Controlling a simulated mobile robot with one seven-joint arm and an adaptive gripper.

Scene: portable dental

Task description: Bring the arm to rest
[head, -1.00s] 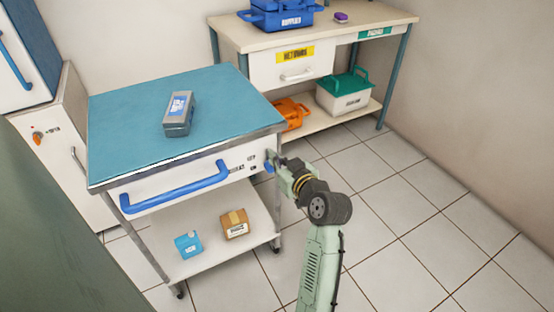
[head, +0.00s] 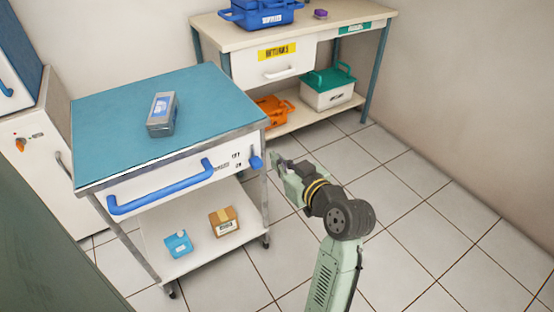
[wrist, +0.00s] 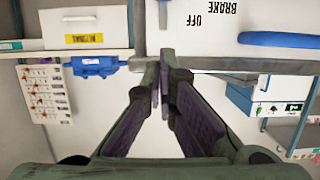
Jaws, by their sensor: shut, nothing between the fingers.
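My gripper (head: 281,166) is to the right of the blue-topped cart (head: 215,88), apart from its right edge and over the tiled floor. In the wrist view the fingers of my gripper (wrist: 164,75) meet at their tips with nothing between them. The cart's white drawer front with "BRAKE" and "OFF" lettering (wrist: 210,18) fills the upper right of the wrist view. My arm rises from the bottom of the head view and bends toward the cart.
A grey case (head: 161,115) lies on the cart top. A workbench (head: 345,22) stands behind. Floor (head: 430,225) at right is clear.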

